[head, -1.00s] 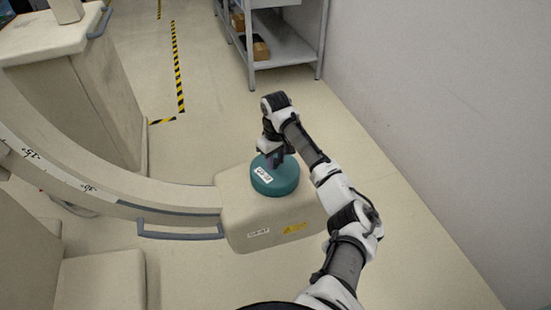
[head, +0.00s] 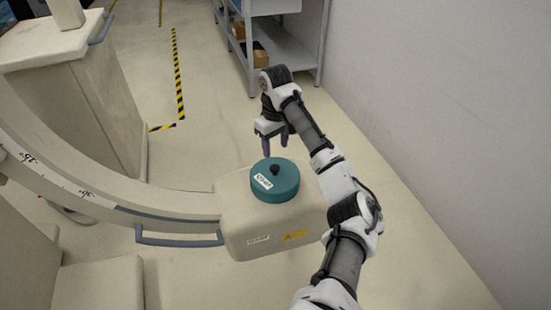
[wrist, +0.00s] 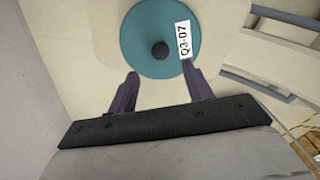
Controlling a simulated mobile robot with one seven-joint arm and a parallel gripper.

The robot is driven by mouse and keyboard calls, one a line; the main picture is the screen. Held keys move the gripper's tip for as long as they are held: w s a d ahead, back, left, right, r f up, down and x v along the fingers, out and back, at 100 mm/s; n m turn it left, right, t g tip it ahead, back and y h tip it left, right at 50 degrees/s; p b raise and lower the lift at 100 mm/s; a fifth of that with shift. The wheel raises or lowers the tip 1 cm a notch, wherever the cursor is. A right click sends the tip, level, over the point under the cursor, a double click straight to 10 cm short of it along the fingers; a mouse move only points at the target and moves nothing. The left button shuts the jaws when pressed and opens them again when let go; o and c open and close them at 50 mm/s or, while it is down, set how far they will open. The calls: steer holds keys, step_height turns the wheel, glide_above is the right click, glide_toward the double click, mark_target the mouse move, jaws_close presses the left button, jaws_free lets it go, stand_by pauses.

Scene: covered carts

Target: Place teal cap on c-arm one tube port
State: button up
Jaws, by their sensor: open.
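The teal cap (head: 274,184) is a round disc with a black knob and a white label. It sits flat on top of the beige tube housing (head: 245,240) at the end of the C-arm (head: 130,199); the port under it is hidden. My gripper (head: 275,152) is open and empty, just above and behind the cap in the head view. In the wrist view the cap (wrist: 160,25) shows whole knob and label, partly cut by the top edge. My gripper's fingers (wrist: 160,82) point toward it, apart and clear of the knob.
A grey-blue handle (head: 180,240) runs along the C-arm beside the housing. A beige cabinet (head: 85,95) stands at the left. A metal shelf (head: 285,50) with boxes is at the back. A white wall (head: 430,110) bounds the right; floor between is clear.

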step_height(320, 180, up, 4)
steer(key=shift+f, duration=0.25)
